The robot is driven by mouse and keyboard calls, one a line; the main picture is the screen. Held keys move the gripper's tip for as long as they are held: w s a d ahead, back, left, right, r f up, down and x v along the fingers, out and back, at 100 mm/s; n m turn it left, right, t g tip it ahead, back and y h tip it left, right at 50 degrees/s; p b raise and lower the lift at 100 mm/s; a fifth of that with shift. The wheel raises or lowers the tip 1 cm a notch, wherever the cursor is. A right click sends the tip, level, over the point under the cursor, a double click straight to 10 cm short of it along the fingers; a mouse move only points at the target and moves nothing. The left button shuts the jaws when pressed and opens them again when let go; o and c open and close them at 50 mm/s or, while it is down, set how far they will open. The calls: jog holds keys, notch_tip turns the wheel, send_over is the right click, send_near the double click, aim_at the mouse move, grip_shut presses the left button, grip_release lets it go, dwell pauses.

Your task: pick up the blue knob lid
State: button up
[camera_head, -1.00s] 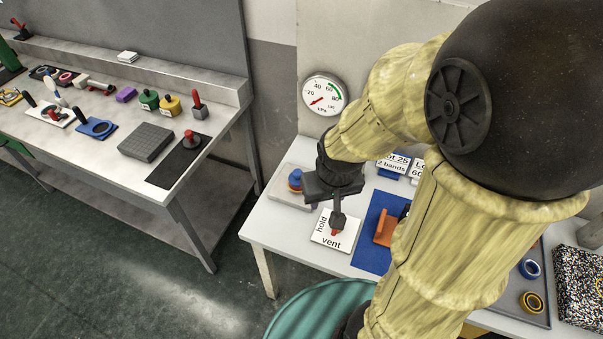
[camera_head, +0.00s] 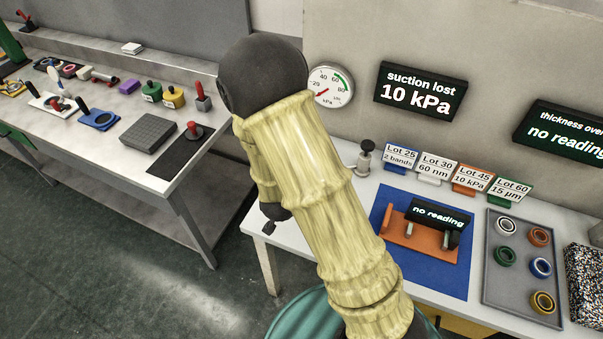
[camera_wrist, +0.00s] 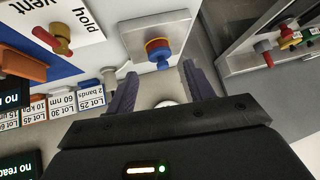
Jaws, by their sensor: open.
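The blue knob lid (camera_wrist: 157,57) appears in the wrist view as a round blue piece with a red band, on a pale grey plate (camera_wrist: 135,32). It lies just beyond my gripper (camera_wrist: 161,72), roughly between the two purple-grey fingers. The fingers are apart with nothing held; whether they overlap the lid in height I cannot tell. In the head view my arm hides the lid and the plate. Only a small dark part of my gripper end (camera_head: 270,226) shows there, left of the arm, at the table's left end.
A hold/vent card with a red-and-brass lever (camera_wrist: 56,40) lies beside the plate. The blue mat (camera_head: 385,207) carries an orange fixture (camera_head: 410,236). A grey tray (camera_head: 489,275) holds several rings. A screen (camera_head: 420,92) reads "suction lost 10 kPa". A cluttered bench (camera_head: 115,160) stands left.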

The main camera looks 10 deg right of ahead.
jog(key=f+t+h+b, duration=0.1)
jog(key=f+t+h, duration=0.1)
jog(key=t, duration=0.1)
jog(key=f+t+h+b, duration=0.1)
jog(key=f+t+h, duration=0.1)
jog(key=t, duration=0.1)
jog(key=shift+a+f, duration=0.2)
jog(key=shift+f, duration=0.15)
jog(key=shift+w+d, duration=0.1)
jog(key=shift+w, duration=0.05)
jog(key=p+x, duration=0.3)
jog(key=x, duration=0.9)
jog(key=shift+r+p, duration=0.15)
jog(key=shift+p, duration=0.2)
jog(key=shift+w, duration=0.1)
